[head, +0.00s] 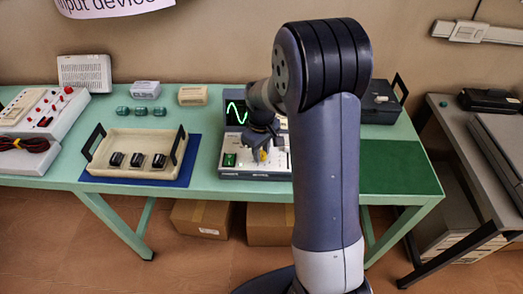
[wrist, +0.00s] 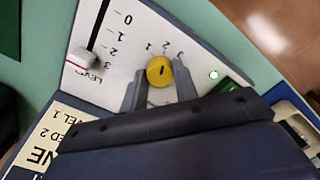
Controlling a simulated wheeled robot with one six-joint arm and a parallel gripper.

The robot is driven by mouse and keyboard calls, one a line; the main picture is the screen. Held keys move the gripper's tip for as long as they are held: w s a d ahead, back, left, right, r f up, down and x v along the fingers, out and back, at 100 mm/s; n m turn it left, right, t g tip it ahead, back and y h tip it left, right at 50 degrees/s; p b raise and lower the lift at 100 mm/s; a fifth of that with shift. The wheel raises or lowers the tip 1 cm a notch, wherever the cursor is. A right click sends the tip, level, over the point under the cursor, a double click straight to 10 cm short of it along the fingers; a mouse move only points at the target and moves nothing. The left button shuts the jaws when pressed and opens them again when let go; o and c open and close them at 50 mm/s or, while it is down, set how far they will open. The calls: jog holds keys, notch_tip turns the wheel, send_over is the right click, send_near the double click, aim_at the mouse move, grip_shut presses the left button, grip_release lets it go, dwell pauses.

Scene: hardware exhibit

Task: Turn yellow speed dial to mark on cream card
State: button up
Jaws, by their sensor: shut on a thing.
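The yellow speed dial (wrist: 160,70) sits on a white panel (wrist: 205,48) in the wrist view, with a short dark line on its top and the numbers 1, 2 and 3 printed around it. My gripper (wrist: 161,84) is shut on the dial, one finger on each side. The dial shows as a small yellow spot (head: 264,156) in the head view, under my gripper (head: 262,147). The cream card (wrist: 62,128) lies at the lower left of the wrist view, reading "VEL 1", "ED 2" and "NE"; my gripper body covers part of it.
A level slider (wrist: 92,62) with a numbered scale is left of the dial. A small lit lamp (wrist: 213,75) and a green switch (wrist: 231,86) are on its right. The device's screen (head: 236,113) shows a green wave. A cream tray (head: 118,143) stands to the left.

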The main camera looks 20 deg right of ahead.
jog(key=o, duration=1)
jog(key=shift+c, duration=0.2)
notch_tip(320, 180, up, 11)
jog(key=shift+f, duration=0.2)
notch_tip(320, 180, down, 11)
jog(key=shift+r, duration=0.15)
dwell(0.3)
jog(key=shift+r, duration=0.15)
